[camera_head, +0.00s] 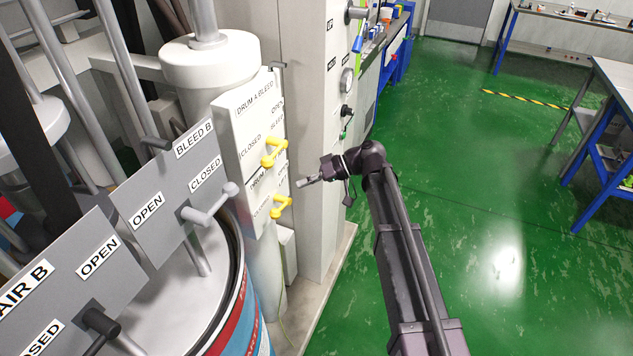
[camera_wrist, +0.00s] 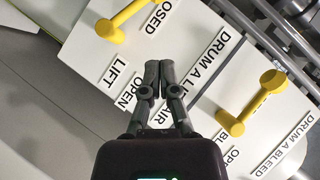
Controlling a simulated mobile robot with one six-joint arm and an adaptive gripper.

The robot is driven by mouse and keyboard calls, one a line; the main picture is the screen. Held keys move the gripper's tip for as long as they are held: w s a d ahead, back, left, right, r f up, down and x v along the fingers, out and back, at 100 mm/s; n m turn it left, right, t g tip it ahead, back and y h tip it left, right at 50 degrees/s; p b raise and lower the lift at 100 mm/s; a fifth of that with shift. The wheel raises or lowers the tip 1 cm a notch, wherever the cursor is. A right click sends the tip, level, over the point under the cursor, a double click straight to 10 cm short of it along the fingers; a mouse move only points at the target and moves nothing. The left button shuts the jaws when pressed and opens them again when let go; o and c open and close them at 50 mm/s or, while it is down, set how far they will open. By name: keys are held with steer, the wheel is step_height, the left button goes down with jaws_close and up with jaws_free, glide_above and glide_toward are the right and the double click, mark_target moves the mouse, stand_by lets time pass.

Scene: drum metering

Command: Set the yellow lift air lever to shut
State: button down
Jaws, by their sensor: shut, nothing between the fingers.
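The yellow lift air lever (camera_head: 281,206) is the lower of two yellow levers on the white drum A panel (camera_head: 240,125). In the wrist view it shows at the top left (camera_wrist: 122,20), beside a partly cut-off label ending in "OSED". The "OPEN" label (camera_wrist: 130,95) lies lower, nearer my fingers. My gripper (camera_head: 303,182) is shut and empty, to the right of the lever in the head view and apart from it. In the wrist view my fingertips (camera_wrist: 159,68) are together over the lift air lettering, to the right of the lever. Which end of the lever is its pivot is unclear.
The yellow drum A bleed lever (camera_head: 273,151) is above, and shows at right in the wrist view (camera_wrist: 252,103). Grey drum B panels (camera_head: 175,195) stand in front at left. A white cabinet (camera_head: 312,110) rises behind. Green floor (camera_head: 500,170) is open at right.

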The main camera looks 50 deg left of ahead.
mark_target(280, 210)
steer(key=shift+s+a+f+b, duration=0.1)
steer(key=shift+s+f+b, duration=0.55)
steer(key=shift+s, duration=0.3)
steer(key=shift+s+a+f+b, duration=0.1)
steer(key=shift+s+f+b, duration=0.5)
steer(key=shift+s, duration=0.4)
steer(key=shift+s+a+f+b, duration=0.1)
steer(key=shift+s+f+b, duration=0.4)
steer(key=shift+s+f, duration=0.35)
steer(key=shift+s+r, duration=0.1)
steer(key=shift+s+d+f+n+t+p, duration=0.4)
steer(key=shift+n+t, duration=0.2)
steer(key=shift+t, duration=0.2)
steer(key=shift+s+f+b, duration=0.15)
steer(key=shift+f+b, duration=0.2)
steer(key=shift+f, duration=0.1)
steer(key=shift+r, duration=0.15)
